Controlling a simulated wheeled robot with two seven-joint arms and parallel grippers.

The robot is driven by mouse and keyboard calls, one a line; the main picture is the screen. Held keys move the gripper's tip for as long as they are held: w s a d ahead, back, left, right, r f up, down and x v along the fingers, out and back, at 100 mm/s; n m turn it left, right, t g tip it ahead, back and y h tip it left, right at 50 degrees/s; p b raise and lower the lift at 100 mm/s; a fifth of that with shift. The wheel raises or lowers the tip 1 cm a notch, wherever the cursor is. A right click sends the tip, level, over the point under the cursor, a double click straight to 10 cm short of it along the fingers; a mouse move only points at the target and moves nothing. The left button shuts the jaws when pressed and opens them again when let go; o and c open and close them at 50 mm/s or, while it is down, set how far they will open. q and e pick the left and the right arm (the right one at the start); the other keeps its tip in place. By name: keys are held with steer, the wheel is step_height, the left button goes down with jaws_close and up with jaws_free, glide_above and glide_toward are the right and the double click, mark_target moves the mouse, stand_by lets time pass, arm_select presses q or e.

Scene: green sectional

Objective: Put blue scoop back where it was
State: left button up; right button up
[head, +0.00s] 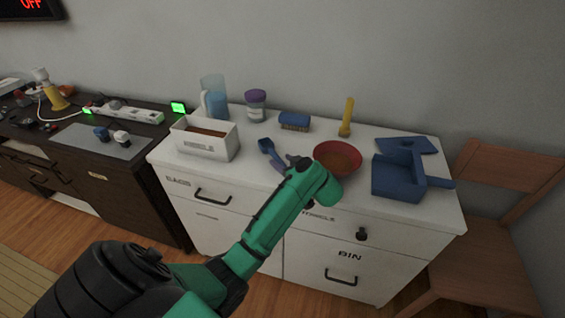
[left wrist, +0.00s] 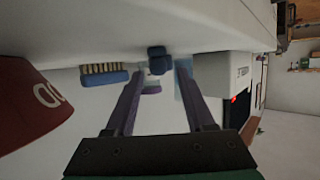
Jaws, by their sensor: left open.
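The blue scoop (head: 267,147) lies on the white cabinet top, between the white box and the red bowl. In the left wrist view the scoop (left wrist: 159,61) shows end-on, framed between my fingertips. My left gripper (head: 286,163) is low over the cabinet top at the scoop's near end. Its two fingers stand apart in the left wrist view (left wrist: 160,80), with a clear gap between them. I cannot tell whether they touch the scoop. The open white box (head: 208,154) holds brown contents. My right gripper is not in view.
The red bowl (head: 338,170) stands close right of my left gripper. A blue dustpan (head: 397,180) lies farther right. Behind are a pitcher (head: 214,98), a purple-lidded jar (head: 256,107), a blue brush (head: 295,120) and a yellow flashlight (head: 347,117). A wooden chair (head: 490,215) stands at the right.

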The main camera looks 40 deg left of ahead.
arm_select(q)
steer(key=v, duration=1.1)
steer(key=shift+d, duration=0.3)
steer(key=shift+r, duration=0.1)
